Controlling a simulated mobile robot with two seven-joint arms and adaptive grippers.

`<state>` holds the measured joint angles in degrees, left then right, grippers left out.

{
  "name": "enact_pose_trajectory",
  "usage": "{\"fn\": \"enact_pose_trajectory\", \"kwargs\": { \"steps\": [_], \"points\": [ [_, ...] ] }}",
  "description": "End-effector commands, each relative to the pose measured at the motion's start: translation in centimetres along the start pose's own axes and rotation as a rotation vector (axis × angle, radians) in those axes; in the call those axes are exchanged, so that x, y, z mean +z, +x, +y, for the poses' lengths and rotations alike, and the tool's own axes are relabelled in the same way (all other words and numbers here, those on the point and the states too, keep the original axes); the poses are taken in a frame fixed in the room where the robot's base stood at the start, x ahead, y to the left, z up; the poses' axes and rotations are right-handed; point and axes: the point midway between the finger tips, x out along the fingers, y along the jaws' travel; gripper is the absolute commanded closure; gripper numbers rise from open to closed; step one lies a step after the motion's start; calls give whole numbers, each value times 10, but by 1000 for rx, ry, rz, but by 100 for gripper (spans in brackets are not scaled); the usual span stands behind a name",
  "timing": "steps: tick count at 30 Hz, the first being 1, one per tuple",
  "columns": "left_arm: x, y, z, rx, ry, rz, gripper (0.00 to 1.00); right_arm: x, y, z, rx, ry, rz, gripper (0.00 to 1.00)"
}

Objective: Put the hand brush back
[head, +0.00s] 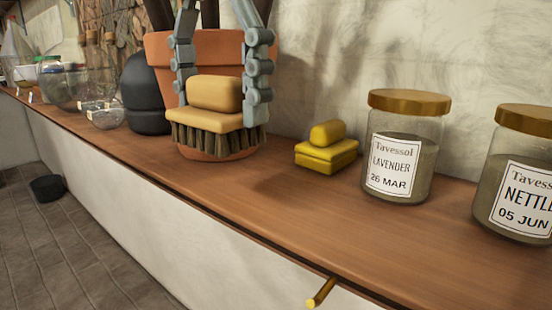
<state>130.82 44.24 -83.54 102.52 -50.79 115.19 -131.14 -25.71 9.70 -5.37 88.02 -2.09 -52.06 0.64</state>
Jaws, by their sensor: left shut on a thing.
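The hand brush (214,94) has a tan wooden block and grip with dark bristles pointing down. My left gripper (222,92) comes down from above, with one grey finger on each side of the brush's grip, and is shut on it. The brush is upright in front of a terracotta pot (205,154). I cannot tell whether the bristles touch the wooden shelf (270,205). My right gripper is not in view.
A yellow block-like item (327,150) stands right of the brush. Further right are the lavender jar (400,148) and the nettle jar (518,175). A dark rounded object (147,95) and glass vessels (78,82) stand left. Shelf space in front is clear.

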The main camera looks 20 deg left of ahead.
Motion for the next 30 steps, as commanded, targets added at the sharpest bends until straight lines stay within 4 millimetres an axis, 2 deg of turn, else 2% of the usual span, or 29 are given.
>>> {"fn": "enact_pose_trajectory", "kwargs": {
  "steps": [4,10,14,21,30],
  "points": [
    [-30,21,15,2,3,-6,51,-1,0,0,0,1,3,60],
    [-54,36,26,1,1,-1,51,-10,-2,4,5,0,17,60],
    [-58,44,27,1,-1,-2,51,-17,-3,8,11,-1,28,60],
    [-57,75,27,1,0,-1,51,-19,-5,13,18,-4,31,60],
    [-57,78,26,1,-2,1,51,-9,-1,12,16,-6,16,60]
  ]
}}
